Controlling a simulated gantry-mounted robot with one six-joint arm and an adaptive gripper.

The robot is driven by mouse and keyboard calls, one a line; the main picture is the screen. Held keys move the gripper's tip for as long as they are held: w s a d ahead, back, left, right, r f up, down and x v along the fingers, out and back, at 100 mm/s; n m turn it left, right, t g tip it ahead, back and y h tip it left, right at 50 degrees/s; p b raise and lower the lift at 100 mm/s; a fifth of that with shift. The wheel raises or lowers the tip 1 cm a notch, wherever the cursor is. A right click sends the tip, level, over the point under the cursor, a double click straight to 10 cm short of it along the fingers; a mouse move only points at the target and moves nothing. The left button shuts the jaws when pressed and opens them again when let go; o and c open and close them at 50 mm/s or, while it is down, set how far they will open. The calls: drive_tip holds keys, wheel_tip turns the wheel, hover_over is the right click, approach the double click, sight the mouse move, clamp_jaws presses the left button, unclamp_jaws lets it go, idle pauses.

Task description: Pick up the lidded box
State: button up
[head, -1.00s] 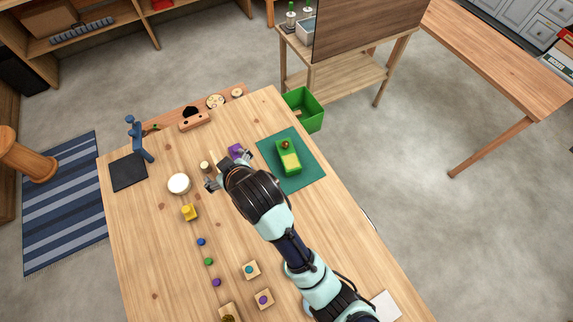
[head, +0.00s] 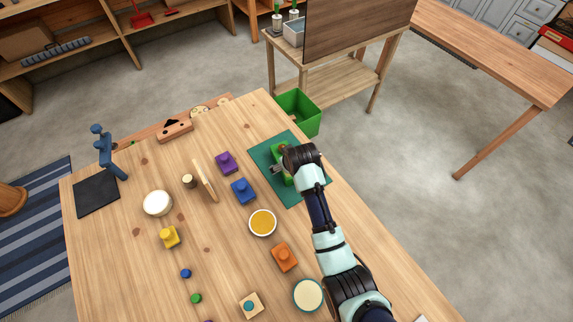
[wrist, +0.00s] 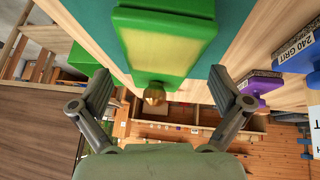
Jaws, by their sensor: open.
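The green box (head: 277,151) with a pale yellow panel on top lies on a dark green mat (head: 308,195), partly hidden under my gripper (head: 279,169) in the head view. In the wrist view the green box (wrist: 165,60) shows at the top centre, with a brass-coloured knob at its near end. My gripper (wrist: 160,76) is open, with one finger on each side of the knob end in the picture. Nothing is held. I cannot tell how far the fingers are above the box.
Left of the mat stand a purple block (head: 227,163), a blue block (head: 243,190) and a round tub (head: 262,222). An orange block (head: 285,257) sits nearer. A green bin (head: 300,113) stands beyond the table edge. A white round container (head: 157,203) sits left.

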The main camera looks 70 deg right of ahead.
drive_tip(key=b+x, duration=0.1)
drive_tip(key=x, duration=0.2)
drive_tip(key=shift+w+d+f, duration=0.15)
drive_tip(key=shift+f, duration=0.05)
drive_tip(key=c, duration=1.3)
wheel_tip(320, 180, up, 20)
drive_tip(key=p, duration=0.5)
drive_tip(key=shift+c, duration=0.9)
